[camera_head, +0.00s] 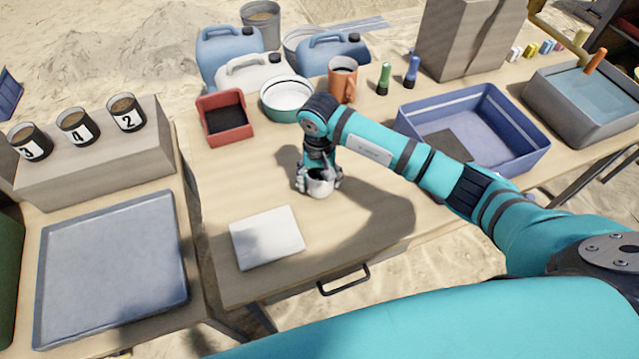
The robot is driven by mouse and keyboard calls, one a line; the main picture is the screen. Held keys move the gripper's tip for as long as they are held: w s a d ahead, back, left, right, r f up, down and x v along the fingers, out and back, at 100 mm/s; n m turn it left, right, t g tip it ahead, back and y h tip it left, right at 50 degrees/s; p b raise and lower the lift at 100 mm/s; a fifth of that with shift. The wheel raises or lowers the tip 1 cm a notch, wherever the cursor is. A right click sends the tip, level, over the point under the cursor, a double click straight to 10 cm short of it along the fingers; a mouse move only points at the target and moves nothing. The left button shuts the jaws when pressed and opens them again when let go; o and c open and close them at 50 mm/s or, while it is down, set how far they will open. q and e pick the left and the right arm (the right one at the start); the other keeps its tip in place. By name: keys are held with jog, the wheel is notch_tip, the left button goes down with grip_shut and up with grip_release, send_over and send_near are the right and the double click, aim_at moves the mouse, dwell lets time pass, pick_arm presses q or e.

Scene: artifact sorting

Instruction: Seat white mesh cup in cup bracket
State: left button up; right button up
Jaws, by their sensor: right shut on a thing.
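My right gripper (318,176) points down over the middle of the wooden table and is shut on a small white cup (321,188). The fingers and wrist cover part of the cup, and its mesh is too small to make out. The cup looks about upright, close to the tabletop; I cannot tell whether it touches. I cannot make out a cup bracket in this view. My left gripper is out of view.
A white square plate (266,238) lies in front of the gripper. Behind it are a red bin (224,118), a teal-and-white bowl (287,97) and an orange mug (343,79). A blue bin (472,128) is at right, a blue-grey tray (112,268) at left.

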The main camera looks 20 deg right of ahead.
jog(key=shift+w+f, duration=0.1)
jog(key=shift+f, duration=0.4)
jog(key=shift+f, duration=0.15)
jog(key=o, duration=1.1)
jog(key=shift+c, duration=0.2)
